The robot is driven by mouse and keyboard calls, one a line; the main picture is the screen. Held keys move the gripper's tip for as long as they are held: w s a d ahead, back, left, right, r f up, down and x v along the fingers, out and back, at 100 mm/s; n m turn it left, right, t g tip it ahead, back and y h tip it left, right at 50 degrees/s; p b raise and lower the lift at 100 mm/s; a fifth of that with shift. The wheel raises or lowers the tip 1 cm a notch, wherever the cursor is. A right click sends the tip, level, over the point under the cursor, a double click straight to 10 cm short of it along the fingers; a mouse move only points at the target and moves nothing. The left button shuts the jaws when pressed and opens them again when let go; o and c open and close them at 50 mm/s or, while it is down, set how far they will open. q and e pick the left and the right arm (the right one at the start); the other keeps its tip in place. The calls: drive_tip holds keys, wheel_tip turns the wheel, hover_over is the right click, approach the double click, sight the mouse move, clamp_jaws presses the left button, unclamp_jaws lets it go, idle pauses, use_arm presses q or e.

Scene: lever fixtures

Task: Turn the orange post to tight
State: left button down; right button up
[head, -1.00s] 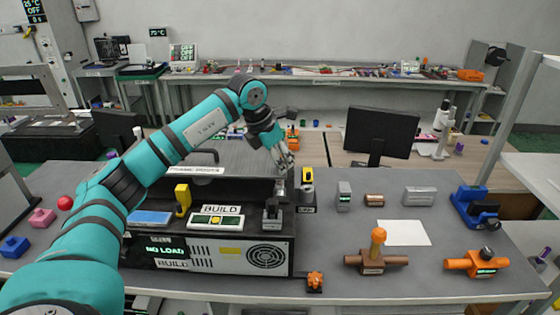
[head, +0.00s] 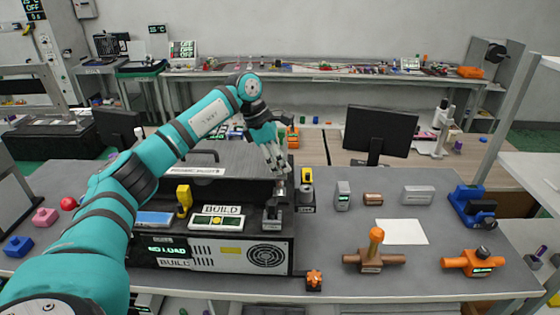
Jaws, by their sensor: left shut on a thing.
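An orange post (head: 376,240) stands upright on a brown pipe-like fixture (head: 366,260) at the front right of the grey table. A small label on the fixture is too small to read. My left gripper (head: 279,169) is far from it, up and to the left, at the back right of the grey machine. Its fingers are close together, just above a small grey upright piece (head: 280,188). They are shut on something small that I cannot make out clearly. My right gripper does not show.
The machine (head: 215,252) with a BUILD panel fills the table's left middle. A small orange knob (head: 314,279) sits at the front edge. An orange valve-like fixture (head: 474,263) stands to the right. White paper (head: 402,232) lies behind the post, with grey blocks further back.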

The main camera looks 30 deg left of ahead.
use_arm(q)
drive_tip(key=shift+r, duration=0.15)
drive_tip(key=c, duration=1.1)
unclamp_jaws()
drive_tip(key=shift+c, duration=0.2)
drive_tip(key=v, duration=1.2)
drive_tip(key=shift+s+f, duration=0.1)
drive_tip(key=shift+f, duration=0.1)
